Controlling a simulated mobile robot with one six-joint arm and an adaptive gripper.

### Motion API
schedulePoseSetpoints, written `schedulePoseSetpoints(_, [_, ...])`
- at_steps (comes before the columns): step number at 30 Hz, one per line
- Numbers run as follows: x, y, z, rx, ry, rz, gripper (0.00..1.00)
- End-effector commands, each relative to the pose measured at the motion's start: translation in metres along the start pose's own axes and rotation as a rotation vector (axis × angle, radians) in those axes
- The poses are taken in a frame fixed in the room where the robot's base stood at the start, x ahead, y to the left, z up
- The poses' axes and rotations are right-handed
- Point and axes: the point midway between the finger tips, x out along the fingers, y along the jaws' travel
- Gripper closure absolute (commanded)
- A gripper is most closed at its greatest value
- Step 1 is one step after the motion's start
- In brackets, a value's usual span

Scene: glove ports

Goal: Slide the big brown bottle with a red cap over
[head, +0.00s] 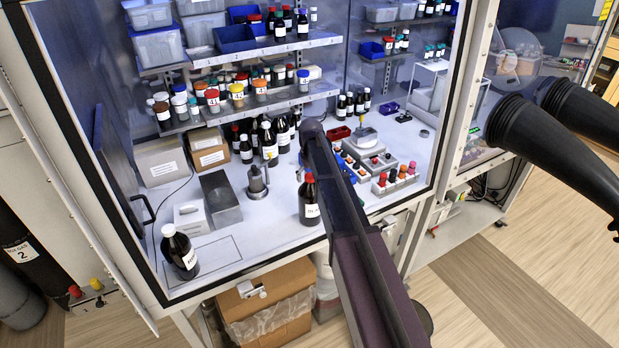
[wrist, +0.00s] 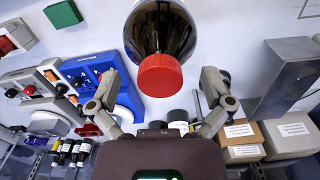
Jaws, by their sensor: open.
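The big brown bottle (head: 309,208) with a red cap stands upright on the white cabinet floor, near the front edge, just left of my arm. In the wrist view the brown bottle (wrist: 163,30) shows from its cap end, with the red cap (wrist: 160,75) nearest. My gripper (wrist: 158,106) is open, with one finger on each side of the cap and clear space on both sides. In the head view my arm hides the gripper.
Vial racks (head: 395,180) stand to the right.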

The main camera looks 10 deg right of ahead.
Motion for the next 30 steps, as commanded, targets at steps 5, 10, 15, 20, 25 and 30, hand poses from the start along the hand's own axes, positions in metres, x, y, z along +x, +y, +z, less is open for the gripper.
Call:
schedulePoseSetpoints(5, [0.016,0.0,0.0,0.0,0.0,0.0,0.0])
schedulePoseSetpoints(10, [0.023,0.0,0.0,0.0,0.0,0.0,0.0])
schedulePoseSetpoints(15, [0.026,0.0,0.0,0.0,0.0,0.0,0.0])
schedulePoseSetpoints(20, [0.026,0.0,0.0,0.0,0.0,0.0,0.0])
schedulePoseSetpoints(25, [0.026,0.0,0.0,0.0,0.0,0.0,0.0])
schedulePoseSetpoints(30, [0.026,0.0,0.0,0.0,0.0,0.0,0.51])
